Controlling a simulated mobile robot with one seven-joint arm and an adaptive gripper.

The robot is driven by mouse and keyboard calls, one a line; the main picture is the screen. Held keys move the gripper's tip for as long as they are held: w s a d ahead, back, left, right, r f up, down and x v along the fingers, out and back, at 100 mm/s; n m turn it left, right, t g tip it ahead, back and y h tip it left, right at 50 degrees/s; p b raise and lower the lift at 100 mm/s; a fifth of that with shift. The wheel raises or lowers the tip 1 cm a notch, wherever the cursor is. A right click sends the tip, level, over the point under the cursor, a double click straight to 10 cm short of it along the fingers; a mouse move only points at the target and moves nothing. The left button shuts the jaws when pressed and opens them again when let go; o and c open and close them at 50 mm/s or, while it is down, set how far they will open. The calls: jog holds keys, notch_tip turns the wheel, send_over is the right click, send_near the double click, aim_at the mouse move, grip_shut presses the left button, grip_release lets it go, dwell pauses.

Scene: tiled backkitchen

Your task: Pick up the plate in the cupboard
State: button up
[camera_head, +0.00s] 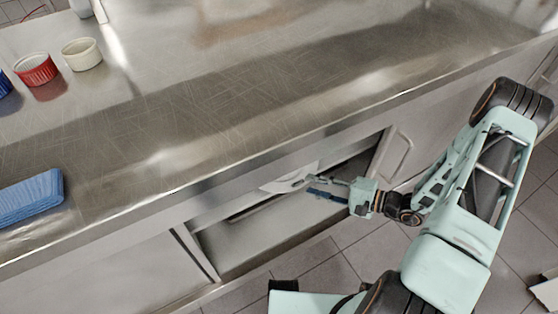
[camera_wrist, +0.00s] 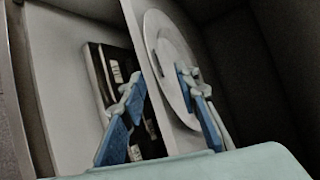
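The plate (camera_wrist: 172,48) is white and round, beside a pale shelf board in the wrist view. In the head view a pale piece, likely the plate (camera_head: 286,179), shows in the cupboard opening. The cupboard (camera_head: 262,232) is open under the counter. My gripper (camera_head: 308,186) is at the opening, next to the plate. In the wrist view my gripper (camera_wrist: 160,76) is open, its blue-padded fingers apart. The right finger overlaps the plate in the picture, and the left lies across the board's other side. Contact with the plate cannot be told.
The pale shelf board (camera_wrist: 146,62) runs between the fingers in the picture. A black object with white labels (camera_wrist: 112,72) is on its other side. The steel counter (camera_head: 250,110) overhangs the cupboard. Ramekins, red (camera_head: 35,70) and white (camera_head: 82,54), and blue cloths (camera_head: 28,198) lie on it.

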aim_at(300, 184)
jog(key=x, duration=0.5)
jog(key=shift+s+f+b, duration=0.1)
jog(key=shift+s+b, duration=0.2)
jog(key=shift+b, duration=0.1)
grip_shut()
